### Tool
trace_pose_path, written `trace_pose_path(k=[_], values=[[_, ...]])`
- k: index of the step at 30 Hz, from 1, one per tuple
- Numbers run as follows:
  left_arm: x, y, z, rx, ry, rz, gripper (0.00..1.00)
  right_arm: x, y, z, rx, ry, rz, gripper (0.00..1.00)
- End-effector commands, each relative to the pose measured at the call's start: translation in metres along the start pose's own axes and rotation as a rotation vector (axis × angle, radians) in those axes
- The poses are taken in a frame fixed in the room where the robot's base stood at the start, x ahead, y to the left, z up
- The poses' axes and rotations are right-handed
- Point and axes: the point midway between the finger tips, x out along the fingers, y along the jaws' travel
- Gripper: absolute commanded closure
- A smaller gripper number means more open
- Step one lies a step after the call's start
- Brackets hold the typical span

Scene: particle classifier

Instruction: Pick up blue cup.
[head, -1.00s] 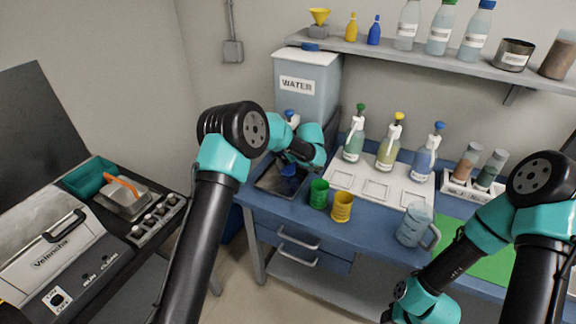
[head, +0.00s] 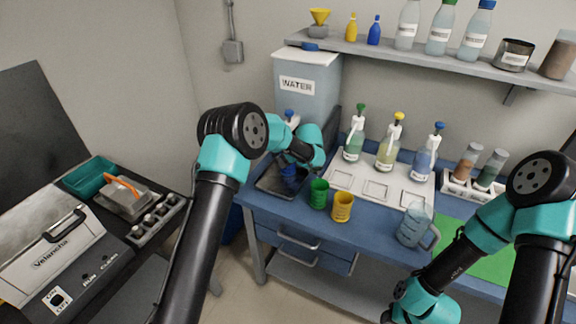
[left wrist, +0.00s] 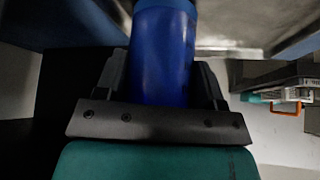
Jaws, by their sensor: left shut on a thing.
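The blue cup (head: 289,176) is at the back left of the blue table, in front of the water tank and over the dark tray (head: 268,188). My left gripper is shut on it; in the left wrist view the blue cup (left wrist: 162,60) stands between the two fingers of my left gripper (left wrist: 160,85). In the head view my left arm hides most of that gripper. I cannot tell whether the cup touches the tray. My right arm (head: 460,250) is at the lower right, and its gripper is out of the picture.
A green cup (head: 319,194) and a yellow cup (head: 342,207) stand just right of the tray. A clear pitcher (head: 413,224) is farther right. The water tank (head: 305,85) is behind my left gripper.

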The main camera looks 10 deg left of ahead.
Motion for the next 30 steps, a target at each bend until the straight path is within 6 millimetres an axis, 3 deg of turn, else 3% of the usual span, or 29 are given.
trace_pose_path(k=[7, 30], values=[[0.0, 0.0, 0.0, 0.0, 0.0, 0.0, 0.69, 0.0, 0.0, 0.0, 0.0, 0.0, 0.0, 0.57], [-0.014, -0.012, -0.004, 0.0, 0.002, 0.0, 0.69, 0.0, 0.0, 0.0, 0.0, 0.0, 0.0, 0.57]])
